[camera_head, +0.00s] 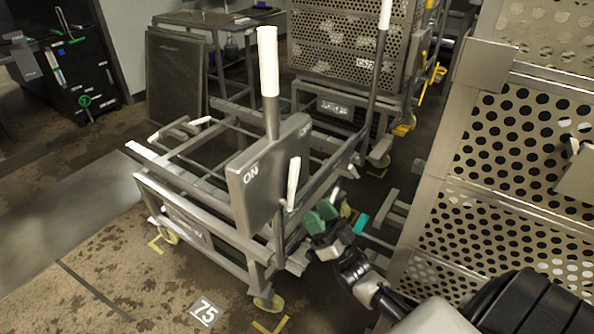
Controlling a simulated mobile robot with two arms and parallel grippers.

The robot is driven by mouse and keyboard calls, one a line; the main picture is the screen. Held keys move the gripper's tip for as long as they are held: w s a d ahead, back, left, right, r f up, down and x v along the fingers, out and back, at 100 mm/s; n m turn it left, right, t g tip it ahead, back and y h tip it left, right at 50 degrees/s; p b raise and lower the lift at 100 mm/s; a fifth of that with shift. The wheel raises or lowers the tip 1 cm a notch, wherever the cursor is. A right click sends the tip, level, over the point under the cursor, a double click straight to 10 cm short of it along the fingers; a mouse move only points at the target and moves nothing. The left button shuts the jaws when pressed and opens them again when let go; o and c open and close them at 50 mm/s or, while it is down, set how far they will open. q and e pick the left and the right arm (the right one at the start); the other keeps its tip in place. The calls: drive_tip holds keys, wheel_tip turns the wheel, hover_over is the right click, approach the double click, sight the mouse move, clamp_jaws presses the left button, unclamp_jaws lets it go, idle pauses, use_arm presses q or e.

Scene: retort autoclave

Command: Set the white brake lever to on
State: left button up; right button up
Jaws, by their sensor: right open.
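The white brake lever (293,183) is a short, slim white handle at the right side of a grey plate (262,180). The plate is marked ON at its left and has a partly readable label, apparently OFF, at its upper right. The lever stands nearly upright, nearer the right label in the picture. My right gripper (321,214), with green finger pads, is open just to the right of and below the lever, apart from it in the picture. Its depth relative to the lever is hard to tell. My left gripper is not in view.
The plate belongs to a metal cart frame (190,215) with tall white-gripped posts (268,62). A perforated metal basket (520,165) rises close on the right. Another cart with a perforated crate (345,45) stands behind. The floor at lower left is open around a 75 marker (205,311).

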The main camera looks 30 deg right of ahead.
sight(296, 178)
drive_tip(key=x, duration=0.9)
drive_tip(key=shift+w+a+r+p, duration=0.15)
drive_tip(key=shift+p, duration=0.15)
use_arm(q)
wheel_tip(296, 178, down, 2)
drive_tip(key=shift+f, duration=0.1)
use_arm(e)
clamp_jaws()
